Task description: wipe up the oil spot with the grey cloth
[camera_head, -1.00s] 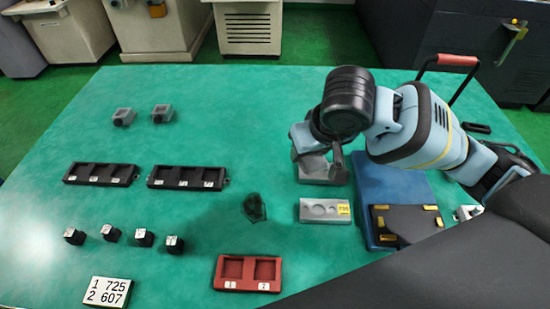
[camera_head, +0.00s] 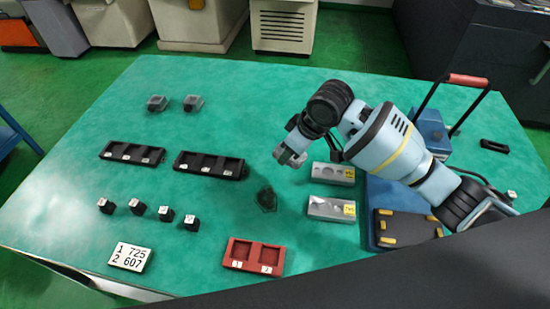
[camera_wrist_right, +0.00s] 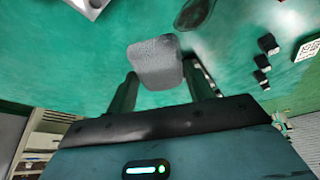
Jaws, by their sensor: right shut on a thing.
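The oil spot (camera_head: 266,198) is a dark, glossy patch on the green table, left of the grey blocks. It also shows at the top edge of the right wrist view (camera_wrist_right: 195,12). My right gripper (camera_head: 291,152) is above the table, up and to the right of the spot in the head view. In the right wrist view, its two fingers (camera_wrist_right: 160,82) are shut on the grey cloth (camera_wrist_right: 156,62), which sticks out beyond them. The cloth appears apart from the spot. My left gripper is not in view.
Two grey blocks with yellow labels (camera_head: 333,174) (camera_head: 331,209) stand right of the spot. A red two-pocket tray (camera_head: 253,257) lies below it. Black trays (camera_head: 209,165), several small black cubes (camera_head: 165,214) and a number plate (camera_head: 131,257) are left. A blue device (camera_head: 372,215) stands right.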

